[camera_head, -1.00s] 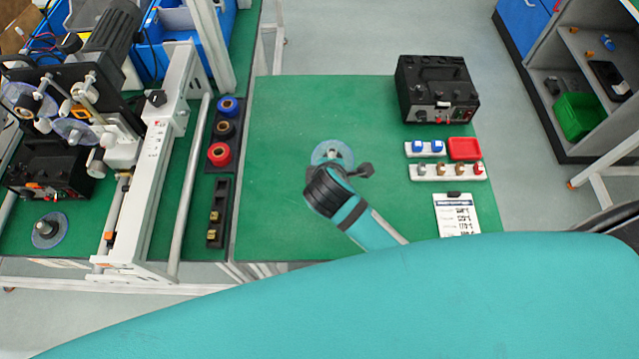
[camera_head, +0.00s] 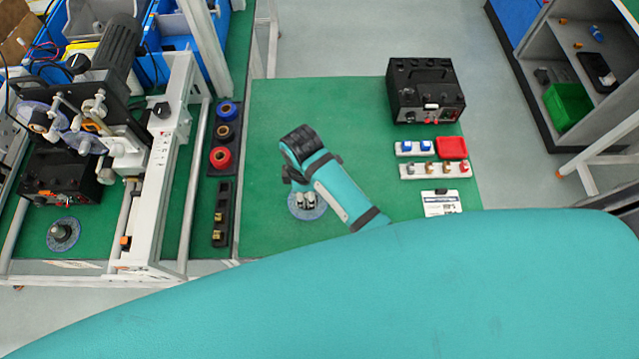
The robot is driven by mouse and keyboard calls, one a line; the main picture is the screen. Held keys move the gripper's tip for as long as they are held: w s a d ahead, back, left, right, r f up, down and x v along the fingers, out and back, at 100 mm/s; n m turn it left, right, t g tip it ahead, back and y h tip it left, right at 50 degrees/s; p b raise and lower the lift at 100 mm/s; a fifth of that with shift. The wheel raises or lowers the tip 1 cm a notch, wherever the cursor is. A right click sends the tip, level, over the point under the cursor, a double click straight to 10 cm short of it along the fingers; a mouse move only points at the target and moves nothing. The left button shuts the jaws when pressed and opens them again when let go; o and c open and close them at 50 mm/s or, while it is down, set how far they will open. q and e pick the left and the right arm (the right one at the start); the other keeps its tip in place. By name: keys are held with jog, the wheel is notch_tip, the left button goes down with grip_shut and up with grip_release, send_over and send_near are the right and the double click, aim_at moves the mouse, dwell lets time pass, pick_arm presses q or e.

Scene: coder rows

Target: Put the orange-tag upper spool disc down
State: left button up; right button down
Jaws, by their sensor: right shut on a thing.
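My right gripper (camera_head: 306,200) is shut on a translucent bluish spool disc (camera_head: 318,212) with a grey hub, over the front left part of the green table mat (camera_head: 290,120). The fingers and wrist cover the hub and part of the disc. No orange tag shows on it, and I cannot tell whether the disc touches the mat or hangs just above it. My left gripper is not in view.
A similar disc (camera_head: 62,235) lies at the far left below the winding machine (camera_head: 125,130). A black power supply (camera_head: 425,90), a red tray (camera_head: 452,148), connector strips (camera_head: 435,171) and a printed card (camera_head: 440,204) stand right. The mat's upper middle is clear.

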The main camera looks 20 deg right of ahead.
jog(key=w+d, duration=0.2)
jog(key=d, duration=0.2)
jog(key=shift+w+d+f, duration=0.15)
jog(key=shift+w+f, duration=0.1)
jog(key=shift+w, duration=0.15)
notch_tip(320, 180, down, 3)
jog(key=shift+f, duration=0.1)
jog(key=shift+s+f, duration=0.1)
jog(key=shift+s, duration=0.05)
jog(key=c, duration=0.9)
grip_release()
jog(key=shift+c, duration=0.2)
notch_tip(320, 180, up, 12)
jog(key=b, duration=0.2)
